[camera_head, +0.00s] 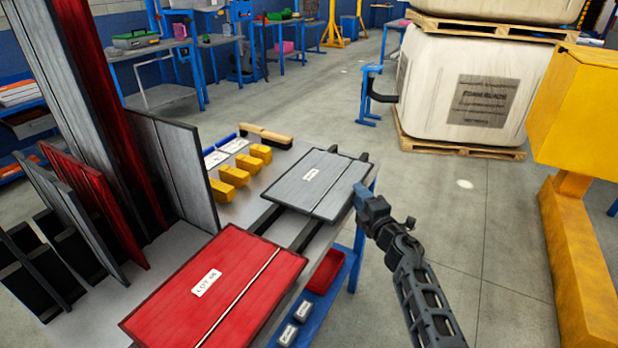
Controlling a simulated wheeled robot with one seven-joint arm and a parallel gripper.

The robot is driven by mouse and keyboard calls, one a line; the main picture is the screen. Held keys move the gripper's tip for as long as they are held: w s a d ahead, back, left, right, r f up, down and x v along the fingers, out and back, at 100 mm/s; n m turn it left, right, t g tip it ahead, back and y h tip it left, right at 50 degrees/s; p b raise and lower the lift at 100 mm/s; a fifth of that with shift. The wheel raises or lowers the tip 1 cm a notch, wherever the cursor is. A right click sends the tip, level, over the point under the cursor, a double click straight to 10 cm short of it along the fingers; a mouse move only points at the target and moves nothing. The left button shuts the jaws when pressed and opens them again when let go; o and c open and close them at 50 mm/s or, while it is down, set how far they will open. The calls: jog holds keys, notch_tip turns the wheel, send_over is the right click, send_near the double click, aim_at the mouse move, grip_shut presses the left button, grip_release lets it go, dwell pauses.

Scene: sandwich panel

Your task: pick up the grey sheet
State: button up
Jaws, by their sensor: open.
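The grey sheet (330,192) lies flat on two dark rails on the workbench, with a small white label on top and a dark edge. My gripper (360,194) is at the sheet's right edge, by the bench's right side. It is open. Its fingertips are small in the picture, and I cannot tell whether the sheet's edge is between them or whether they touch it. My arm comes in from the lower right.
A red sheet (222,287) lies flat nearer to me. Grey and red panels (180,168) stand upright on the left. Yellow blocks (233,176) and a brush (266,135) lie behind. A red bin (326,271) is on the lower shelf. A yellow post (575,220) stands right; floor between is clear.

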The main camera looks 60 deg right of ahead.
jog(key=shift+x, duration=1.75)
jog(key=shift+d, duration=0.1)
grip_shut()
